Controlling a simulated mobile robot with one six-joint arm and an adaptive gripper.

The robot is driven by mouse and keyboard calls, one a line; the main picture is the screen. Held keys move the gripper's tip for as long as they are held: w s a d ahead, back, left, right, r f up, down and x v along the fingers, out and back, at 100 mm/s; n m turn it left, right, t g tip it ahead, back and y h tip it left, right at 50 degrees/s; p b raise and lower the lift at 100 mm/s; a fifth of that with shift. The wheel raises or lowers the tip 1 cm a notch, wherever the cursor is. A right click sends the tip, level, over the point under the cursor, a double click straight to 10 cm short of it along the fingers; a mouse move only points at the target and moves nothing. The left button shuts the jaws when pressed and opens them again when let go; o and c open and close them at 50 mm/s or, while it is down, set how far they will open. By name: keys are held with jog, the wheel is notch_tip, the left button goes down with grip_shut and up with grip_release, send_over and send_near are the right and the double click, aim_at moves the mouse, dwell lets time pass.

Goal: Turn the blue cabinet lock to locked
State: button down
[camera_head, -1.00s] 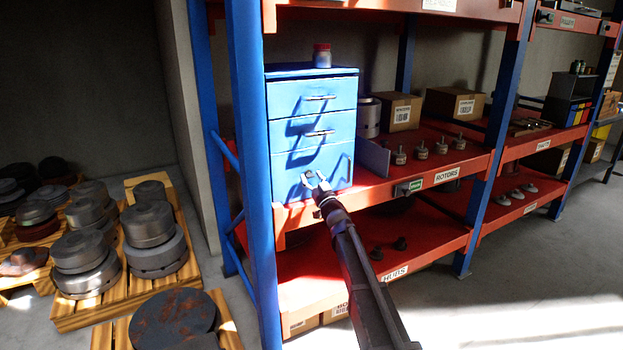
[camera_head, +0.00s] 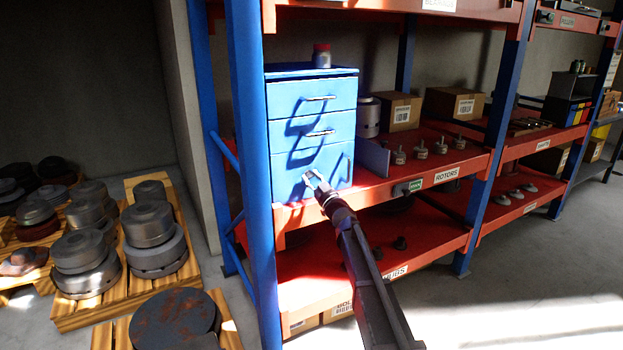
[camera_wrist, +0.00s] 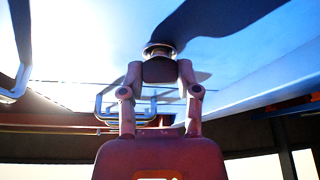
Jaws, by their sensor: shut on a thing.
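The blue cabinet (camera_head: 283,97) stands on the red shelf and has three drawers, all flush. In the wrist view, a small round metal lock (camera_wrist: 159,49) sits on the blue face (camera_wrist: 120,75). My gripper (camera_head: 312,179) is at the lower drawer front, and its fingers (camera_wrist: 160,70) are shut on the lock's knob. The fingers hide most of the knob, so I cannot tell which way it points.
Drawer handles (camera_head: 320,98) stick out above my gripper. A blue upright post (camera_head: 251,150) stands close to the left. A small jar (camera_head: 321,56) with a red lid is on top of the cabinet. Metal rotors (camera_head: 148,232) sit on pallets at the left.

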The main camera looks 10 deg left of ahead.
jog(key=n+g+y, duration=0.1)
jog(key=n, duration=0.2)
jog(key=n+g+p, duration=0.1)
jog(key=n, duration=0.2)
jog(key=shift+w+r+g+y, duration=0.2)
jog(key=shift+g+y, duration=0.1)
jog(key=shift+y, duration=0.1)
jog(key=n+g+p, duration=0.2)
jog(key=n, duration=0.3)
jog(key=n+g+p, duration=0.1)
jog(key=n+p, duration=0.1)
jog(key=n, duration=0.2)
jog(key=shift+n+g+p, duration=0.3)
jog(key=shift+n+g, duration=0.1)
jog(key=shift+f+n+g+h+p, duration=0.1)
jog(key=shift+n+g+h+p, duration=0.35)
jog(key=shift+n, duration=0.65)
jog(key=shift+s, duration=0.1)
jog(key=shift+c, duration=1.6)
grip_release()
jog(key=shift+s+d, duration=0.1)
